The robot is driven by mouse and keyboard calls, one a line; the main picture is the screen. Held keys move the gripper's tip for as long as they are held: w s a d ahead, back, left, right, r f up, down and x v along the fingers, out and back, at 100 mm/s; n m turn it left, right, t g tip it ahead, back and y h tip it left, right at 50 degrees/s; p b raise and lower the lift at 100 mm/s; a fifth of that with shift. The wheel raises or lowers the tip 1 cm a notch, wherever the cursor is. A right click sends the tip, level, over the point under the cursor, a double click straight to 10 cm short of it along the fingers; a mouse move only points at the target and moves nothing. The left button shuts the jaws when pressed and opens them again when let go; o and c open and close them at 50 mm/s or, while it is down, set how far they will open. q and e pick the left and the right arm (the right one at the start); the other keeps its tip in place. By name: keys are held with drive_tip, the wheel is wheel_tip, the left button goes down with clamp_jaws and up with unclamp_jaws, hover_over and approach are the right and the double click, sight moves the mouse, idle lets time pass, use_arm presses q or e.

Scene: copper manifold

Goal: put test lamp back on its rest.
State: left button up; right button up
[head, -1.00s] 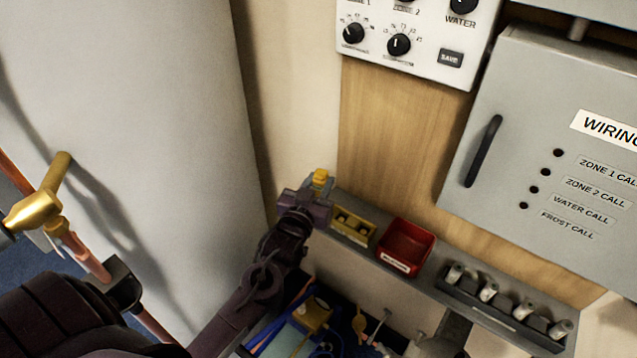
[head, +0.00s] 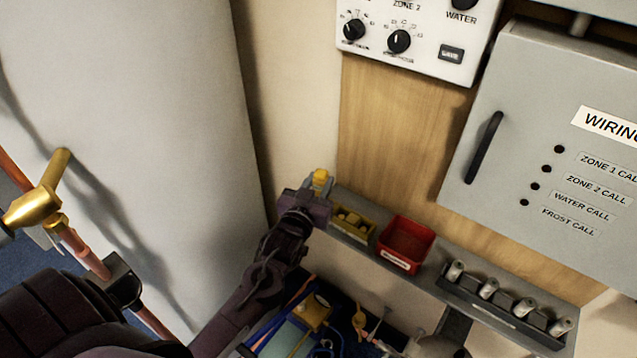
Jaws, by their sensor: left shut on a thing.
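My left gripper (head: 316,190) is shut on a small yellow piece (head: 321,176), which shows just above its jaws. It looks like part of the test lamp, but most of it is hidden by the jaws. The gripper is at the left end of a narrow grey shelf, close to the cream wall. A small yellow holder (head: 354,226) sits on the shelf just right of the gripper; I cannot tell whether it is the lamp's rest. My right gripper is not in view.
A red bin (head: 405,245) and a dark rack (head: 495,303) with several grey cylinders occupy the shelf. Below is a tool bag with a yellow-topped item (head: 314,312). The grey wiring box (head: 540,140) juts out above right. A brass valve (head: 40,205) stands left.

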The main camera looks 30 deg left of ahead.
use_arm(q)
drive_tip(key=shift+f+b, duration=0.35)
drive_tip(key=shift+f, duration=0.3)
drive_tip(key=o, duration=1.2)
drive_tip(key=shift+s, duration=0.1)
drive_tip(key=s, duration=0.5)
drive_tip(key=s+d, duration=0.1)
drive_tip(key=s, duration=0.1)
drive_tip(key=shift+s+r, duration=0.1)
drive_tip(key=shift+s, duration=0.2)
